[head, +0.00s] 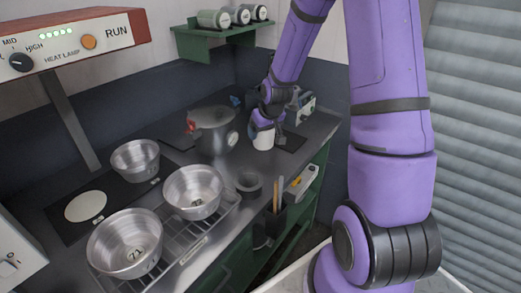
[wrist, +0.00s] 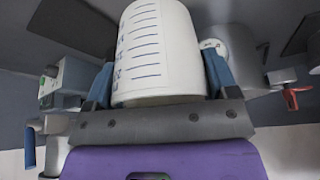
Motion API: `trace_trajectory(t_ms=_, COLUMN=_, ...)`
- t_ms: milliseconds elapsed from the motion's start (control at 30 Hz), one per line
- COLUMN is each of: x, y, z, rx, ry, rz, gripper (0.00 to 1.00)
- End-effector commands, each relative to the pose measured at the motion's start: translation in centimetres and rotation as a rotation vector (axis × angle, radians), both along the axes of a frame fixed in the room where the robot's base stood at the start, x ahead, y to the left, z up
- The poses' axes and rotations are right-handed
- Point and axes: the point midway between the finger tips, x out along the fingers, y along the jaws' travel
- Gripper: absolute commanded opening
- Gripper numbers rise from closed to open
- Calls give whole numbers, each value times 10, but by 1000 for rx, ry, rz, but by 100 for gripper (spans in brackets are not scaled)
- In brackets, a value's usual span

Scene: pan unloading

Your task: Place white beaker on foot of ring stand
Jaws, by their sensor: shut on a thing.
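The white beaker (head: 263,139) is upright at the far end of the counter, beside the metal pot. In the wrist view the beaker (wrist: 160,45) shows blue graduation marks and sits between the blue fingers of my gripper (wrist: 158,76), which is shut on it. My gripper (head: 262,121) partly covers the beaker in the head view. A dark flat plate (head: 291,143), which may be the ring stand's foot, lies just right of the beaker. A dark plate (wrist: 75,27) also shows in the wrist view. I cannot clearly make out the stand's rod, or whether the beaker touches the counter.
The metal pot (head: 212,132) with a red tap stands close left of the beaker. A grey device (head: 302,106) stands behind the plate. Metal pans (head: 126,246) and a wire rack (head: 200,240) fill the near counter. A green shelf (head: 215,40) with jars hangs above.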

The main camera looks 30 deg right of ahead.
Motion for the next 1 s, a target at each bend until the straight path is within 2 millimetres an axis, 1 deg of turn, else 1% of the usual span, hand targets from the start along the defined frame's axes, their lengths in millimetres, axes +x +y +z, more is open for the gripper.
trace_trajectory(t_ms=33, x=0, y=1, z=-9, rx=2, ry=3, rz=2, gripper=56)
trace_trajectory(t_ms=100, x=0, y=1, z=-19, rx=2, ry=3, rz=1, gripper=56)
trace_trajectory(t_ms=367, x=0, y=0, z=-35, rx=1, ry=0, rz=0, gripper=56)
trace_trajectory(t_ms=600, x=0, y=1, z=-65, rx=1, ry=1, rz=0, gripper=56)
trace_trajectory(t_ms=700, x=0, y=0, z=-70, rx=0, ry=0, rz=0, gripper=56)
trace_trajectory(t_ms=1000, x=0, y=0, z=-72, rx=0, ry=0, rz=0, gripper=56)
